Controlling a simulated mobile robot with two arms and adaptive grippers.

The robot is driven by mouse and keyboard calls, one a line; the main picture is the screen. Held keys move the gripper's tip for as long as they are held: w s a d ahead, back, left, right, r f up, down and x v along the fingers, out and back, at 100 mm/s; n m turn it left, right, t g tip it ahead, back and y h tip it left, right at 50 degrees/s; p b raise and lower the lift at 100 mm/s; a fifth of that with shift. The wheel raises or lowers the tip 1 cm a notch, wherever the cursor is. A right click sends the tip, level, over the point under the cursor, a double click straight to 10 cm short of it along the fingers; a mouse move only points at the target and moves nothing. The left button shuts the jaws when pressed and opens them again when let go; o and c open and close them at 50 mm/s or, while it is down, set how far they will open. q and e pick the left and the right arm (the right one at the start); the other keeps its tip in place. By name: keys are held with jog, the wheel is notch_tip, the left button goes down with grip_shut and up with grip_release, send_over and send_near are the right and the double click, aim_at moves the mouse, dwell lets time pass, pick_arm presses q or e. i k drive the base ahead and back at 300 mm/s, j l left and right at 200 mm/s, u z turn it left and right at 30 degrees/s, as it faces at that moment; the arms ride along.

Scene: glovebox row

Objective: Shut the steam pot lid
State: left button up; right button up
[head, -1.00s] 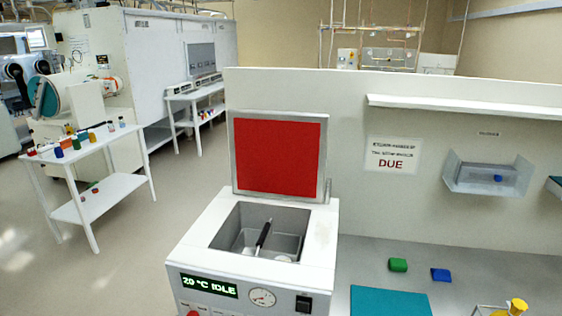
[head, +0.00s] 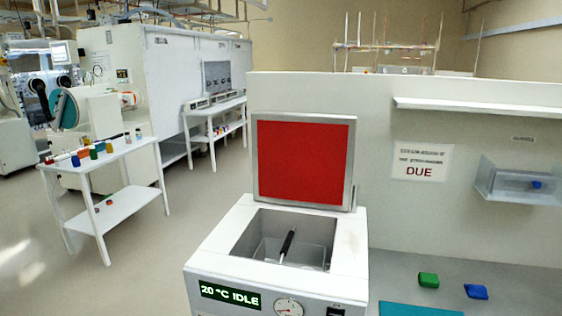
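The steam pot (head: 215,262) is a white box with an open well on top, in the lower middle of the head view. Its lid (head: 303,162) stands upright at the back edge, open, with a red inner face and a grey rim. A dark-handled tool (head: 287,243) leans inside the well. The front display reads "20 °C IDLE", beside a round gauge. Neither gripper can be made out in the view. A blurred pale shape at the left edge cannot be identified.
A grey bench right of the pot holds a green block (head: 428,280), a blue block (head: 476,291) and a teal mat (head: 420,309). A white partition (head: 380,110) with a shelf (head: 480,107) stands behind. A white cart (head: 130,205) stands left; floor between is clear.

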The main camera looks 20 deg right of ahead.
aim_at(303, 160)
jog(key=i+j+u, duration=0.65)
jog(key=u, duration=0.3)
jog(key=i+u, duration=0.45)
jog(key=i+z, duration=0.25)
jog(key=i, duration=0.2)
jog(key=i+j+z, duration=0.25)
jog(key=i, duration=0.2)
jog(key=i+j+z, duration=0.1)
jog(key=i+z, duration=0.15)
jog(key=i, duration=0.25)
jog(key=i+l+z, duration=0.25)
jog(key=z, duration=0.25)
jog(key=i+z, duration=0.95)
jog(key=i+j+z, duration=0.15)
jog(key=i+z, duration=0.5)
jog(key=z, duration=0.2)
jog(key=i+z, duration=0.25)
jog(key=z, duration=0.15)
jog(key=i+j+z, duration=0.15)
jog(key=z, duration=0.25)
jog(key=i+j+z, duration=0.2)
jog(key=z, duration=0.2)
jog(key=i+j+z, duration=0.2)
jog(key=z, duration=0.2)
